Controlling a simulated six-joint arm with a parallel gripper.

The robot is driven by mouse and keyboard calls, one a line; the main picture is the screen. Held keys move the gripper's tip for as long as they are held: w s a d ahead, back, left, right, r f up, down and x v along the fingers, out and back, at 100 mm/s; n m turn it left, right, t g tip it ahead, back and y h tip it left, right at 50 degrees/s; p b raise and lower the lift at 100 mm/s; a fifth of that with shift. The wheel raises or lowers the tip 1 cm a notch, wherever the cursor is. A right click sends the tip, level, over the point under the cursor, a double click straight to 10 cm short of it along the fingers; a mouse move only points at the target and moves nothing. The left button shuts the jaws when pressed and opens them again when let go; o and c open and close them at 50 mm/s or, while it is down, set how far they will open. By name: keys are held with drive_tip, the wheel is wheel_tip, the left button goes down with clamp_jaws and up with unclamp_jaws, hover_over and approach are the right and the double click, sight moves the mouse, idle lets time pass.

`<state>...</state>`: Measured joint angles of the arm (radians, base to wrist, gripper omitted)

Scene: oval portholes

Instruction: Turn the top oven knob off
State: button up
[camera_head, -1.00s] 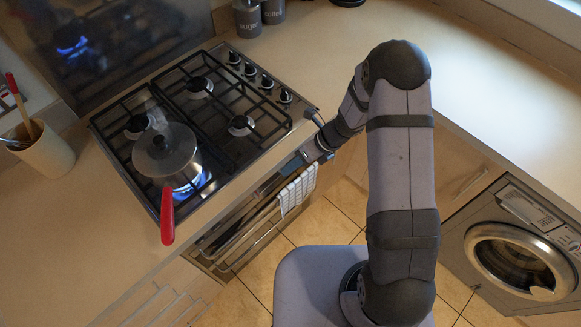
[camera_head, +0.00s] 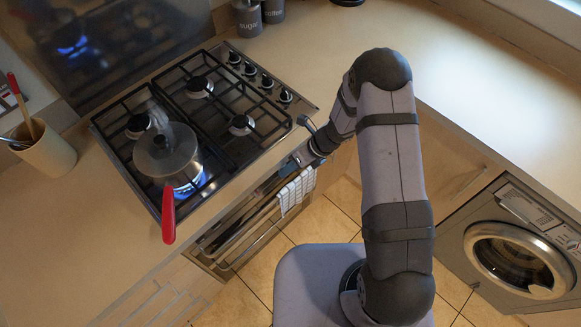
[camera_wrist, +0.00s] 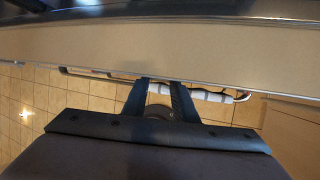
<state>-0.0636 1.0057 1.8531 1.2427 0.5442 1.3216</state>
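The oven (camera_head: 238,235) is built in below the hob, seen steeply from above in the head view. Its front face and any knobs on it are hidden by this angle. My gripper (camera_head: 299,159) is at the upper right of the oven front, just off the counter edge. In the wrist view my gripper (camera_wrist: 160,82) has its two dark fingers apart. A round grey part (camera_wrist: 158,112) shows between the fingers; I cannot tell whether it is a knob or part of my gripper. I see no contact with a knob.
The oven rail carries a checked towel (camera_head: 296,190), close below my gripper. The hob (camera_head: 215,110) has several knobs (camera_head: 267,82) along its right side. A pan (camera_head: 168,155) with a red handle sits over a blue flame. The counter right of the hob is clear.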

drive_tip(key=shift+a+b, duration=0.1)
drive_tip(key=shift+b, duration=0.65)
drive_tip(key=t+h+b, duration=0.1)
drive_tip(key=b, duration=0.3)
drive_tip(key=n+t+h+b, duration=0.1)
drive_tip(key=t+h+b, duration=0.1)
drive_tip(key=b, duration=0.3)
drive_tip(key=s+a+t+h+b, duration=0.1)
drive_tip(key=b, duration=0.3)
drive_tip(key=shift+f, duration=0.35)
drive_tip(key=t+h+b, duration=0.1)
drive_tip(key=b, duration=0.1)
drive_tip(key=t+h+b, duration=0.1)
drive_tip(key=b, duration=0.1)
drive_tip(key=n+t+h+b, duration=0.1)
drive_tip(key=b, duration=0.1)
drive_tip(key=shift+s+a+f+b, duration=0.1)
drive_tip(key=shift+s+a+b, duration=0.1)
drive_tip(key=shift+s+b, duration=0.1)
drive_tip(key=n+t+h+b, duration=0.1)
drive_tip(key=t+h+b, duration=0.1)
drive_tip(key=b, duration=0.1)
drive_tip(key=shift+s+t+b, duration=0.1)
drive_tip(key=shift+t+b, duration=0.2)
drive_tip(key=o, duration=1)
drive_tip(key=shift+o, duration=0.2)
